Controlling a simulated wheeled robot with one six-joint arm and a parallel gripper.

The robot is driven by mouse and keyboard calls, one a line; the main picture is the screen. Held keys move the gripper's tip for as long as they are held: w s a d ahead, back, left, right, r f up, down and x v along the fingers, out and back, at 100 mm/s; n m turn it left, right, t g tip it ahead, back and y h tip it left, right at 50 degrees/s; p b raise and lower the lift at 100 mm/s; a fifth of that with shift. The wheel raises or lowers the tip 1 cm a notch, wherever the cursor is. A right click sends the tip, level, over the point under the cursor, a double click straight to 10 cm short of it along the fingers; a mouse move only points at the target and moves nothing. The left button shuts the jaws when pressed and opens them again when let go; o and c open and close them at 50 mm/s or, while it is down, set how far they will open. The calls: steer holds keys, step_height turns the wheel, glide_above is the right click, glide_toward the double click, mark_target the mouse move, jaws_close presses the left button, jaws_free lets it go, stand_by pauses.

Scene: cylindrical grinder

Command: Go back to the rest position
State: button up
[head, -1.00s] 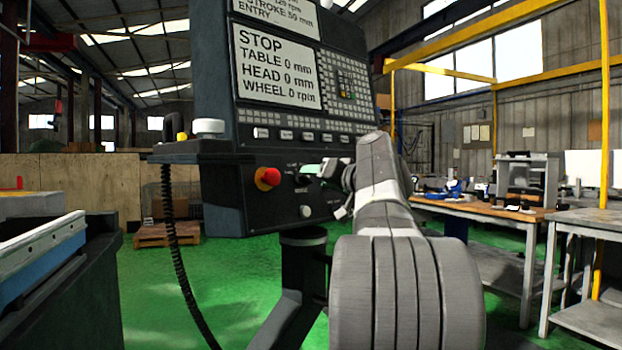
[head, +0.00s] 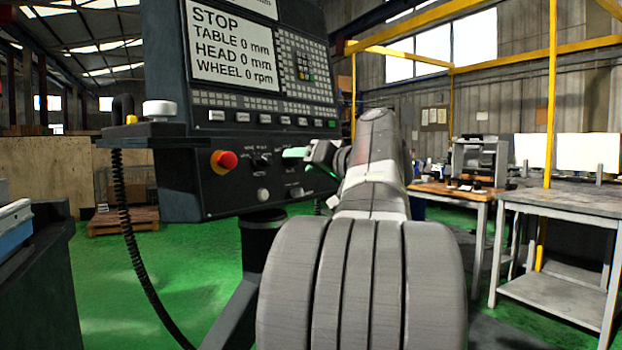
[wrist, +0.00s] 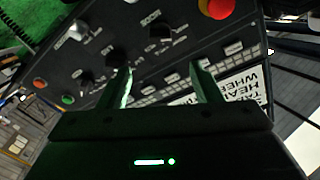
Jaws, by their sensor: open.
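My gripper (wrist: 165,88) is open in the wrist view, with two green-lit fingers apart and nothing between them. Beyond the fingers is the machine's control panel (wrist: 115,55) with its knobs and buttons. In the head view my gripper (head: 296,153) shows small and partly hidden by my own arm, in front of the lower part of the control panel (head: 190,190). The panel's screen (head: 232,45) reads STOP, with table, head and wheel at 0. I cannot tell from these views whether a finger touches the panel.
A red emergency-stop button (head: 226,160) sticks out of the panel. A coiled cable (head: 135,240) hangs at its left. Workbenches (head: 570,203) stand at the right. Green floor (head: 110,270) is open at the left.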

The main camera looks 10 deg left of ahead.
mark_target(267, 160)
steer(key=b+x, duration=0.1)
steer(key=x, duration=1.2)
steer(key=shift+w+a+r, duration=0.1)
steer(key=shift+w+a, duration=0.1)
steer(key=shift+a, duration=0.15)
steer(key=shift+d, duration=0.15)
